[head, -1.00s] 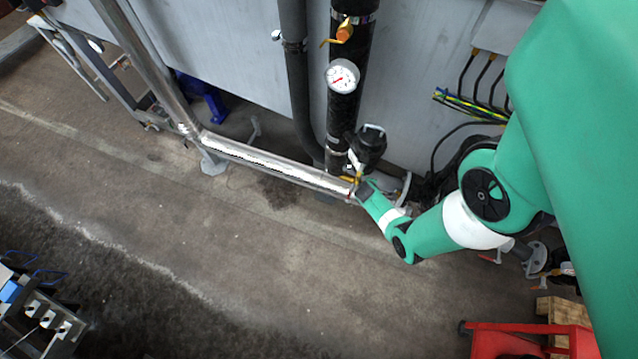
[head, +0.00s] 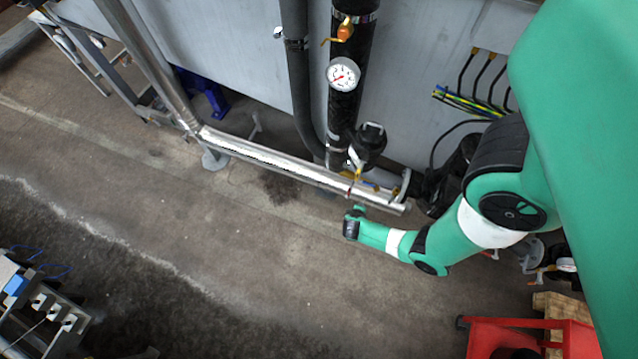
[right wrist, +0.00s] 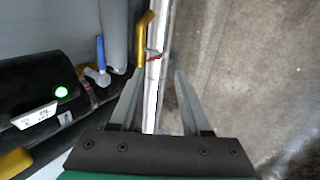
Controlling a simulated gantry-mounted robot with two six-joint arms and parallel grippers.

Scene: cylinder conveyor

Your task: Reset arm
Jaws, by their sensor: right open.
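My right arm (head: 455,235) comes in from the right in the head view, its green wrist end (head: 352,224) just in front of the silver pipe. Its fingers are not clear there. In the right wrist view my right gripper (right wrist: 158,78) is open, with two metal fingers spread and nothing held between them. The silver pipe (head: 270,157) runs behind the gap between the fingers and also shows in the right wrist view (right wrist: 160,60). My left gripper is not in view.
A yellow handle (right wrist: 146,35) and a black cylinder with a green light (right wrist: 35,105) are left of the fingers. A pressure gauge (head: 343,75) sits on a vertical black pipe. A red cart (head: 490,338) stands at lower right. The middle floor is open.

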